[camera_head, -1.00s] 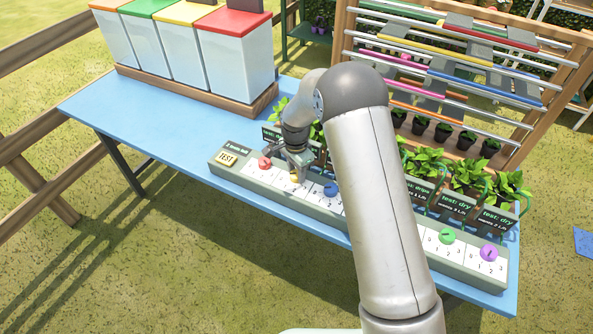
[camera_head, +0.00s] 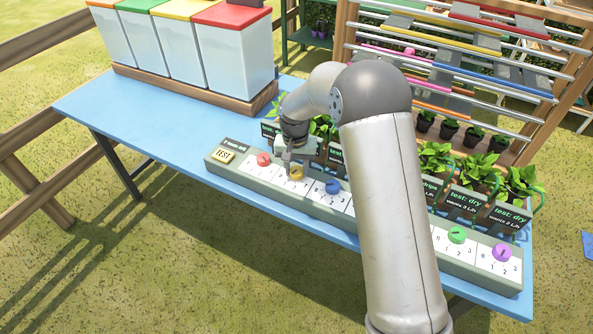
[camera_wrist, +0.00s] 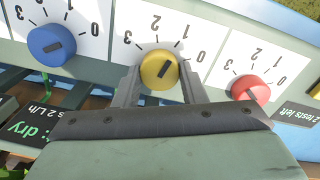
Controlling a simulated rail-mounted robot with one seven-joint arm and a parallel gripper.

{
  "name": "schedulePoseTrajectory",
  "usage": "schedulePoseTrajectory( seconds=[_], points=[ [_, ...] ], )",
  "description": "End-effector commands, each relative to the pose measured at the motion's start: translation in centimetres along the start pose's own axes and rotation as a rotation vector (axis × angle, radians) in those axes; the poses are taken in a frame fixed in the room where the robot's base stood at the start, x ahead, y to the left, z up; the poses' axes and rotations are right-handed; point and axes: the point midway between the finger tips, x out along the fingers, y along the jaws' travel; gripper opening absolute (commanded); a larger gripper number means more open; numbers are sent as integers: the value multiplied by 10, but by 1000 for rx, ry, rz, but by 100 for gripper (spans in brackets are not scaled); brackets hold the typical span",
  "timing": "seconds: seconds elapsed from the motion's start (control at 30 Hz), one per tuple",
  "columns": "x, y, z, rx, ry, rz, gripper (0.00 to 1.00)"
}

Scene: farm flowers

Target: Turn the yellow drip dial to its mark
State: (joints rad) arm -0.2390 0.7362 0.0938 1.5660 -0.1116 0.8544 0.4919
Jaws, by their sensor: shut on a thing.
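The yellow drip dial (camera_head: 296,173) sits on the long grey panel between a red and a blue dial. In the wrist view, the yellow dial (camera_wrist: 160,69) has a dark pointer line slanting up and to the right on a white card with tick marks and printed numbers. My gripper (camera_wrist: 160,82) has its two fingers on either side of the dial, shut on it. In the head view my gripper (camera_head: 296,168) comes down onto the dial from above and partly covers it. I cannot tell which mark is the dial's own.
The red dial (camera_head: 263,159) and blue dial (camera_head: 333,187) are close on either side. The yellow TEST button (camera_head: 225,155) is at the panel's left end. Potted plants with signs (camera_head: 466,203) stand behind the panel. Lidded bins (camera_head: 235,60) stand at the back left.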

Motion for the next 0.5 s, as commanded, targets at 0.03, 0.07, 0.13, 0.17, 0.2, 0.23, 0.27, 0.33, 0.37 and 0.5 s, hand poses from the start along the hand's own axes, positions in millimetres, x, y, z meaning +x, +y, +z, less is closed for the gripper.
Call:
schedulePoseTrajectory(
  seconds=[0.03, 0.07, 0.13, 0.17, 0.2, 0.23, 0.27, 0.33, 0.37, 0.5],
  points=[
    [1, 0, 0, -43, 3, -1, 15],
    [1, 0, 0, -71, 4, -1, 15],
    [1, 0, 0, -136, 5, -1, 15],
    [1, 0, 0, -164, 6, -1, 15],
    [1, 0, 0, -199, 7, -1, 15],
    [1, 0, 0, -226, 7, -1, 15],
    [0, 0, 0, -251, 8, -1, 15],
    [0, 0, 0, -307, 10, -1, 15],
    [0, 0, 0, -331, 11, -1, 15],
    [-1, -1, 0, -426, 13, -1, 15]
  ],
)
